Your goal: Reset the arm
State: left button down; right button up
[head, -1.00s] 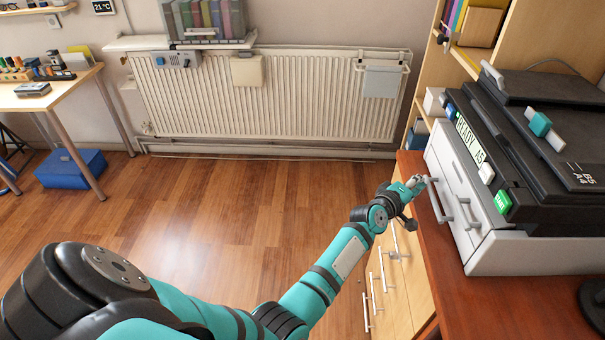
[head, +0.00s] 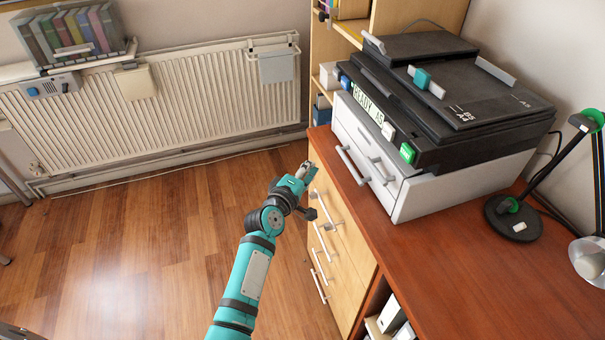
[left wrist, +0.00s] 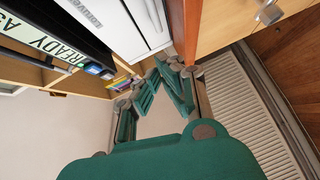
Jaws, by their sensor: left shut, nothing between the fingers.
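My left gripper (head: 309,171) is teal and dark grey and shows at the end of my left arm in the head view. It is beside the left edge of the wooden desk (head: 480,285), a little left of the printer's drawer handle (head: 352,166) and apart from it. In the left wrist view its fingers (left wrist: 165,72) are shut with nothing between them. My right gripper is in neither view.
A black and white printer (head: 440,110) stands on the desk, with a desk lamp (head: 515,218) to its right. Wooden drawers (head: 340,245) with bar handles are under the desk, close to my arm. A radiator (head: 200,100) lines the wall. The floor (head: 130,250) at left is clear.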

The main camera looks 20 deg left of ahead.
pick_arm(q)
jog(key=s+f+m+g, duration=0.3)
jog(key=s+f, duration=0.5)
jog(key=f, duration=0.4)
jog(key=s+f+m+g+y, duration=0.1)
jog(key=s+f+m+g, duration=0.2)
jog(key=s+f, duration=0.7)
jog(key=s+f+m+g, duration=0.25)
jog(key=s+f, duration=0.45)
jog(key=f, duration=0.8)
jog(key=s+a+f+m+g, duration=0.2)
jog(key=s+f, duration=0.2)
jog(key=s, duration=0.7)
jog(key=s+a+f+m+g+y, duration=0.1)
jog(key=s+f, duration=0.4)
jog(key=s, duration=0.6)
jog(key=s+a+f+m+g+y, duration=0.1)
jog(key=s+a+f+m+g, duration=0.2)
jog(key=s, duration=0.7)
jog(key=shift+s+a+f+m, duration=0.4)
jog(key=shift+a+f+m, duration=0.5)
jog(key=shift+a+m, duration=0.25)
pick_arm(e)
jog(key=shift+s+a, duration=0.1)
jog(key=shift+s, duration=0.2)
pick_arm(q)
jog(key=shift+d+g, duration=0.1)
jog(key=shift+g, duration=0.15)
